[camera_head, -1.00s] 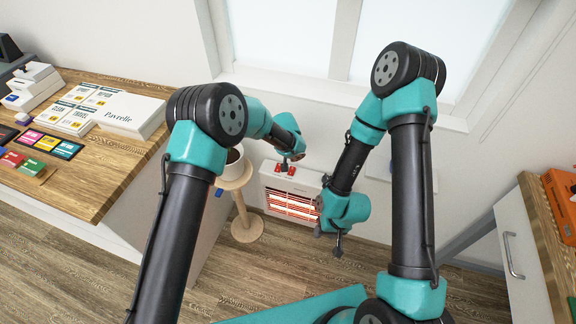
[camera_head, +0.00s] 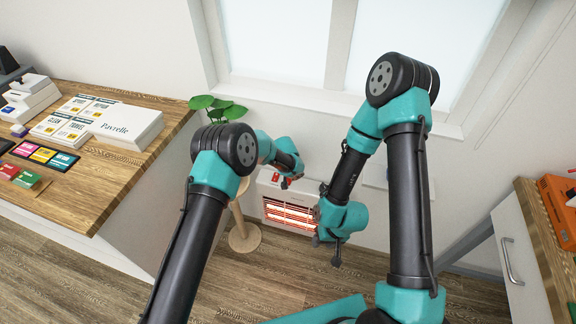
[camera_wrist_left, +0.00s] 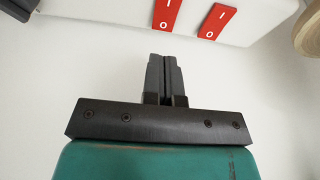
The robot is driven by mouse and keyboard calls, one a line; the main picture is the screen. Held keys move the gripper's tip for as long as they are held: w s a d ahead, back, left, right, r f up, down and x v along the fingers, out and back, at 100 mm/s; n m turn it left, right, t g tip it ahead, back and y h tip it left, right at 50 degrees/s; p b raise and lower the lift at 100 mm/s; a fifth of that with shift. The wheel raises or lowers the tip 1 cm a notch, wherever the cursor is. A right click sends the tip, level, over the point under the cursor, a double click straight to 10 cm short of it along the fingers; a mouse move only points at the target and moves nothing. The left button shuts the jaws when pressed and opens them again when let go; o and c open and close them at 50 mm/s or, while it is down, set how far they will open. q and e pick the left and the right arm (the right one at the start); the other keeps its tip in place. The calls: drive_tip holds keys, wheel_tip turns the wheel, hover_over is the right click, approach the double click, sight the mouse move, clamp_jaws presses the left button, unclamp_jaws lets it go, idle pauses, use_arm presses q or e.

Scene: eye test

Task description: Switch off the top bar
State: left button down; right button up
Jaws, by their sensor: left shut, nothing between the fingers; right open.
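A white wall heater (camera_head: 266,204) has horizontal bars (camera_head: 290,216) glowing orange-red. Red switches (camera_head: 275,177) sit at its top, partly hidden by my left arm. In the left wrist view two red rocker switches, one at left (camera_wrist_left: 167,13) and one at right (camera_wrist_left: 217,21), carry I and O marks on a white panel (camera_wrist_left: 120,9). My left gripper (camera_head: 286,184) is close to the switches; the wrist view shows its fingers (camera_wrist_left: 165,62) shut and empty, pointing toward them with a gap in the picture. My right gripper (camera_head: 327,248) is open in front of the heater's right end.
A round wooden stand (camera_head: 244,238) is left of the heater, with a green plant (camera_head: 220,108) above, behind my left arm. A wooden counter (camera_head: 95,190) with boxes and cards is at left. Another counter (camera_head: 537,235) with an orange case (camera_head: 560,205) is at right.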

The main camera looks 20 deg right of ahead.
sight(289, 180)
use_arm(q)
drive_tip(key=shift+s+x, duration=0.15)
drive_tip(key=shift+x, duration=1)
drive_tip(key=shift+s+x, duration=0.2)
drive_tip(key=shift+x, duration=0.95)
drive_tip(key=shift+a+f, duration=0.1)
drive_tip(key=shift+a, duration=0.1)
drive_tip(key=shift+a, duration=0.1)
